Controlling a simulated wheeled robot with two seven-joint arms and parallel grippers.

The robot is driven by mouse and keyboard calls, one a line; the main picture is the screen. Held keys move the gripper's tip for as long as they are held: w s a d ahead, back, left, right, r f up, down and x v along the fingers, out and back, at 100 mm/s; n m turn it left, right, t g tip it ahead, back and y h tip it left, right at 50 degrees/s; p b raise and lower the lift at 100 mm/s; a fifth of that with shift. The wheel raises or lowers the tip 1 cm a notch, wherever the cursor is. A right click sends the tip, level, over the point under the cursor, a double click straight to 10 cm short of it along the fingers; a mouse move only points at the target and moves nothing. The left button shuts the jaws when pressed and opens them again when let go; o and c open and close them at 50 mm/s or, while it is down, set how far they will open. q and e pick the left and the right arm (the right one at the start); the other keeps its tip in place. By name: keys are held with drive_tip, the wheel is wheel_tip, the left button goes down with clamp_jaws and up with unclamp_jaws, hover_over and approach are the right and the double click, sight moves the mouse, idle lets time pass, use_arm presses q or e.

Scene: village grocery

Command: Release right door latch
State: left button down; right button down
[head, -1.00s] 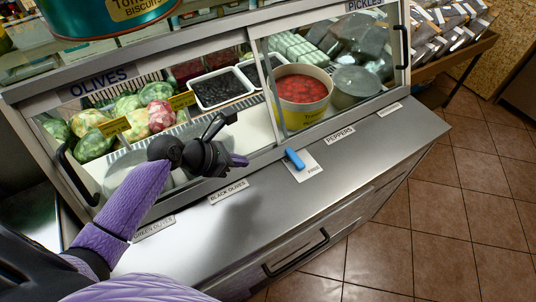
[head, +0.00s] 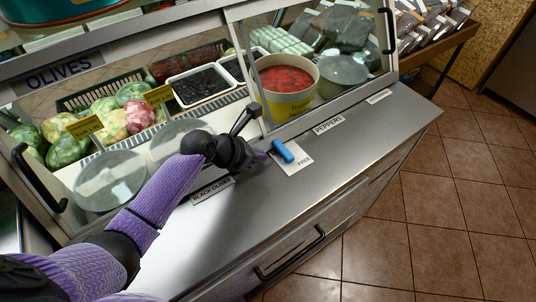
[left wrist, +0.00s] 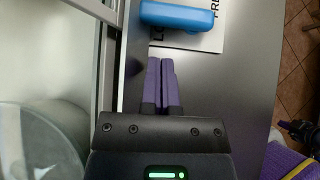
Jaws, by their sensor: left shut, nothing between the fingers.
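A blue latch (head: 283,151) lies on a white card on the counter ledge, below the right glass door (head: 248,78) of the deli case. It also shows at the top of the left wrist view (left wrist: 178,18). My left gripper (head: 264,156) is low over the ledge, just left of the blue latch. In the left wrist view its purple fingers (left wrist: 160,64) are together and empty, pointing at the latch with a small gap. Dark and purple parts of my body show at the lower right there; the state of my right gripper is unclear.
The left glass door has a black handle (head: 38,180); the right door has another (head: 388,32). Behind the glass are a red-filled tub (head: 287,82), black olive trays (head: 203,84) and glass lids.

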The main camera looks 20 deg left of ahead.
sight(283, 151)
use_arm(q)
drive_tip(key=shift+w+d+r+b, duration=0.1)
drive_tip(key=shift+w+d+b, duration=0.25)
drive_tip(key=shift+w+d, duration=0.55)
drive_tip(key=shift+w+a, duration=0.1)
drive_tip(key=shift+a, duration=0.05)
